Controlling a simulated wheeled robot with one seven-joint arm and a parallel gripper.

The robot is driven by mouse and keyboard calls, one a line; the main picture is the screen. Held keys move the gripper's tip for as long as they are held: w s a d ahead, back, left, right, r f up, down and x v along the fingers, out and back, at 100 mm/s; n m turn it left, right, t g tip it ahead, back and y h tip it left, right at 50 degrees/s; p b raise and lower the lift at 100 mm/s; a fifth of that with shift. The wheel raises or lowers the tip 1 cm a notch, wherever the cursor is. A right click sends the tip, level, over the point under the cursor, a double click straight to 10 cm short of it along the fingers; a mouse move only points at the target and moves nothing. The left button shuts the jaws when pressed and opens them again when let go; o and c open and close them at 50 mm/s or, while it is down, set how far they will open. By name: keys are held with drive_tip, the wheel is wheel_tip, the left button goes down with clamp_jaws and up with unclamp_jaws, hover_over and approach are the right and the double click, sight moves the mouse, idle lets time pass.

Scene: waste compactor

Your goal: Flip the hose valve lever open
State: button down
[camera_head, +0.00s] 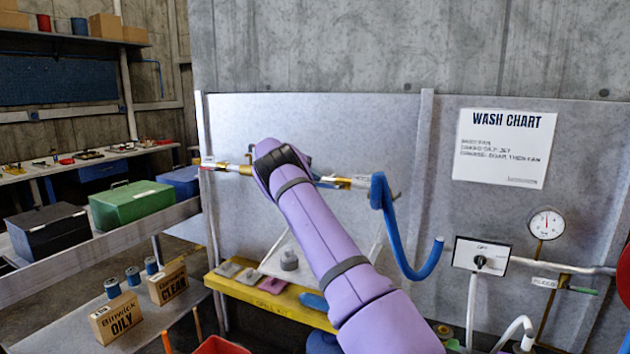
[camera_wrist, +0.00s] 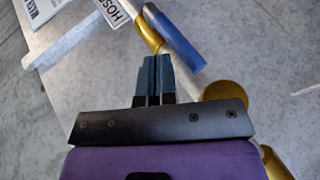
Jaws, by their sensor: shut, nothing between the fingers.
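My gripper (camera_wrist: 154,62) is shut and empty in the wrist view, its dark fingers together. Just beyond the fingertips are a brass fitting (camera_wrist: 150,33) and a blue cylindrical part (camera_wrist: 175,38); I cannot tell whether the blue part is the valve lever or hose. A HOSE label (camera_wrist: 110,12) is at the top. More brass (camera_wrist: 226,95) shows right of the fingers. In the head view, my arm hides the gripper and part of the wall pipe. A brass fitting (camera_head: 341,183) shows right of the arm, near the hanging blue hose (camera_head: 410,245). The lever's position is unclear.
The grey wall panel (camera_head: 385,120) stands behind the pipe. A dial box (camera_head: 481,257) and gauge (camera_head: 547,224) are at the right. A yellow shelf (camera_head: 262,298) with blocks is below the arm. Boxes and a green case (camera_head: 132,201) are at the left.

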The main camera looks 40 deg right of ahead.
drive_tip(key=r+v, duration=0.1)
drive_tip(key=v, duration=1)
drive_tip(key=shift+s+d+r, duration=0.15)
drive_tip(key=shift+s+r, duration=0.05)
idle(0.4)
drive_tip(key=s+a+r+n+t+y, duration=0.2)
drive_tip(key=s+a+r+t+y, duration=0.15)
drive_tip(key=s+r, duration=0.7)
drive_tip(key=s+a+r+n+t+y, duration=0.35)
drive_tip(key=s+a+r, duration=0.25)
drive_tip(key=s+a, duration=0.5)
drive_tip(key=s+a+f+n+t+y, duration=0.1)
drive_tip(key=s+a+t, duration=0.1)
drive_tip(key=s+a, duration=0.6)
drive_tip(key=s+a+f+n+t+y, duration=0.1)
drive_tip(key=s+a+f+t, duration=0.1)
drive_tip(key=s+a, duration=0.55)
drive_tip(key=s+a+f, duration=0.2)
drive_tip(key=s+f, duration=0.1)
drive_tip(key=s, duration=0.2)
drive_tip(key=s+a+f+n+t, duration=0.1)
drive_tip(key=s+a+f, duration=0.1)
drive_tip(key=s, duration=0.3)
drive_tip(key=s+a+f+n+y, duration=0.1)
drive_tip(key=s+a+f, duration=0.2)
drive_tip(key=s+f, duration=0.1)
drive_tip(key=shift+s+t, duration=0.4)
drive_tip(key=shift+s, duration=0.5)
